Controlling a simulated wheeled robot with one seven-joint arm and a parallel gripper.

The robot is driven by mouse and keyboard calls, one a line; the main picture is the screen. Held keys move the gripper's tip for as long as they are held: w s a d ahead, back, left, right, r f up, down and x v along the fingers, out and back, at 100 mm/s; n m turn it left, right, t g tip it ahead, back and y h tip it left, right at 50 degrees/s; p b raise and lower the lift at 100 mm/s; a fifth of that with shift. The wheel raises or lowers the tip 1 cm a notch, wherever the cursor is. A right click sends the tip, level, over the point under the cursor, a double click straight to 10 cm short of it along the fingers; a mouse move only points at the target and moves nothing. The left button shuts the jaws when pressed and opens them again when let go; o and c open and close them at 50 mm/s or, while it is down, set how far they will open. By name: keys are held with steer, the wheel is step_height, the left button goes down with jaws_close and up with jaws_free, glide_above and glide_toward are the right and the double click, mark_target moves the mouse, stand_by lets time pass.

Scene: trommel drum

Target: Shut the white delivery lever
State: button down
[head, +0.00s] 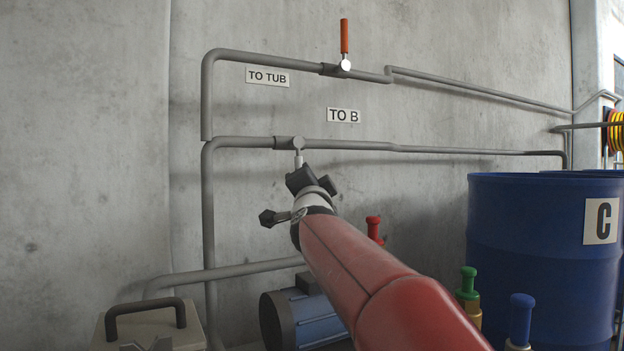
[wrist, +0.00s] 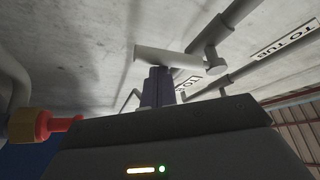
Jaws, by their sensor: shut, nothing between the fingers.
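The white delivery lever (wrist: 165,61) sticks out from its valve hub (wrist: 213,58) in the wrist view. In the head view its valve (head: 289,142) sits on the lower pipe, beside the "TO B" label (head: 344,115). The light hub (head: 298,157) shows there, but the lever is mostly hidden behind my gripper (head: 300,179). In the wrist view my gripper's dark fingers (wrist: 158,86) are shut, with no lever between them. Their tips are right at the lever's side, overlapping it in the picture. I cannot tell whether they touch it.
An orange lever (head: 344,36) stands upright on the upper pipe, near the "TO TUB" label (head: 267,77). A blue drum marked C (head: 525,270) stands at right.

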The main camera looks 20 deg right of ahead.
steer(key=shift+a+f, duration=0.1)
steer(key=shift+a, duration=0.35)
stand_by(0.3)
